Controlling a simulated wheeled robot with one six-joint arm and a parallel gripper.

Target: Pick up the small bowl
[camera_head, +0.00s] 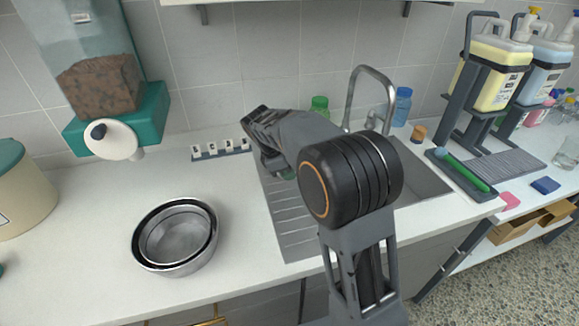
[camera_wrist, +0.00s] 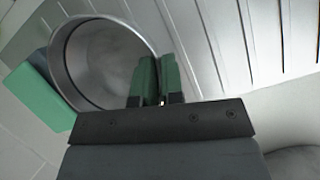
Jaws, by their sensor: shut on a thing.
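A round metal bowl (camera_wrist: 90,75) fills the upper left of the wrist view, and I take it to be the small bowl. My gripper (camera_wrist: 158,75) has its green fingers shut on the wall of this bowl near the rim. In the head view my gripper (camera_head: 287,174) is mostly hidden behind my wrist, over the ribbed drainboard. The held bowl is almost wholly hidden there. Other metal bowls (camera_head: 207,256) stand nested on the counter at the left, apart from my gripper.
The steel sink with its drainboard (camera_head: 290,220) lies under my arm, with a tap (camera_head: 350,95) behind. A food dispenser (camera_head: 160,105) with a teal base hangs at the left. Pump bottles (camera_head: 492,75) stand in a rack at the right. The counter around the nested bowls is clear.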

